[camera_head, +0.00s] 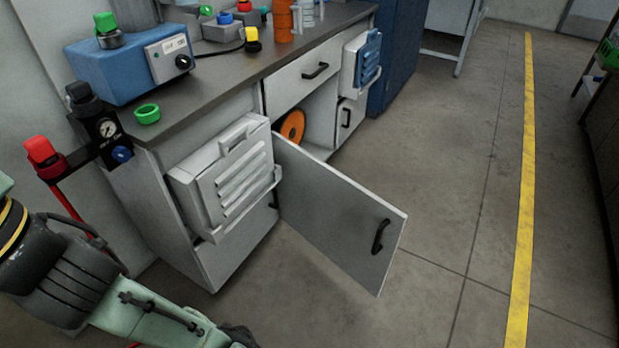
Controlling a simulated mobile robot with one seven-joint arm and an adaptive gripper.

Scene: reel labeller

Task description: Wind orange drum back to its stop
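An orange drum (293,126), a round disc with a dark centre, shows inside the open compartment of the grey bench. Its left and lower parts are hidden by the white louvred box and the open door. The door (338,215) with a black handle is swung wide out over the floor. My arm comes in from the lower left. The dark part at its end, at the bottom edge, seems to be my gripper (238,335). It is mostly cut off, apart from the drum, in front of the bench, and its fingers cannot be made out.
A white louvred box (228,178) juts from the bench front; a blue louvred one (368,60) is farther back. A red-handled valve and gauge (105,130) stand at the left. The floor right of the door is clear, with a yellow line (525,170).

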